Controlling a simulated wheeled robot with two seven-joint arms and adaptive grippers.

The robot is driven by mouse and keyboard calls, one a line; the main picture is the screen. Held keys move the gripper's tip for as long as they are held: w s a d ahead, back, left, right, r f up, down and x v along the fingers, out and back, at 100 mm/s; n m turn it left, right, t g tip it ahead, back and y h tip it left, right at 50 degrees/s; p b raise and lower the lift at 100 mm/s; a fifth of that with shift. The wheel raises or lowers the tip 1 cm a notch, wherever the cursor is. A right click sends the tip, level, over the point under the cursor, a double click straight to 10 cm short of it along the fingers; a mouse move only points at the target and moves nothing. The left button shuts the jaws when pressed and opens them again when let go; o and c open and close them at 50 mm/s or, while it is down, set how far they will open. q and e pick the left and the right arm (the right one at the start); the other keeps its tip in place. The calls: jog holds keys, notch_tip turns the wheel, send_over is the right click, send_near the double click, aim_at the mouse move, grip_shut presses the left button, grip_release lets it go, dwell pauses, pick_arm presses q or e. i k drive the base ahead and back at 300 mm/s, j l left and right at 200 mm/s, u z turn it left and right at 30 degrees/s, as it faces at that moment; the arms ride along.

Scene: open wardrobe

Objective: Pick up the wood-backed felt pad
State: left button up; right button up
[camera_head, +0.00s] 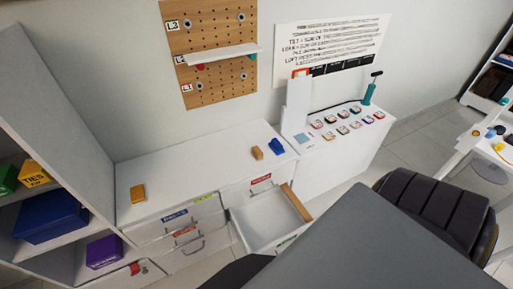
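A small orange-tan block (137,193) lies on the left part of the white cabinet top. A small brown block (257,153) sits farther right on the same top, beside a blue object (276,146). Either block could be the wood-backed felt pad; they are too small to show any felt, so I cannot tell which. Neither of my grippers is in view, and nothing touches the blocks.
A white drawer (262,222) stands open below the cabinet top. Shelves with a blue box (50,217) rise at left. A pegboard (209,90) hangs behind. A dark chair (437,207) and large grey surface (375,250) fill the lower right. The cabinet top's middle is clear.

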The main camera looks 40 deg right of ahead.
aim_at(256, 152)
jog(key=l+u, duration=0.15)
jog(key=l, duration=0.25)
jog(key=l+u, duration=0.15)
jog(key=l, duration=0.25)
jog(key=k+l+u, duration=0.15)
jog(key=l, duration=0.25)
jog(key=l+u, duration=0.15)
jog(key=l, duration=0.25)
jog(key=k+l+u, duration=0.15)
jog(key=l, duration=0.25)
jog(key=k+l+u, duration=0.15)
jog(key=l, duration=0.2)
jog(key=k+l+u, duration=0.15)
jog(key=l, duration=0.2)
jog(key=k+l+u, duration=0.15)
jog(key=l, duration=0.2)
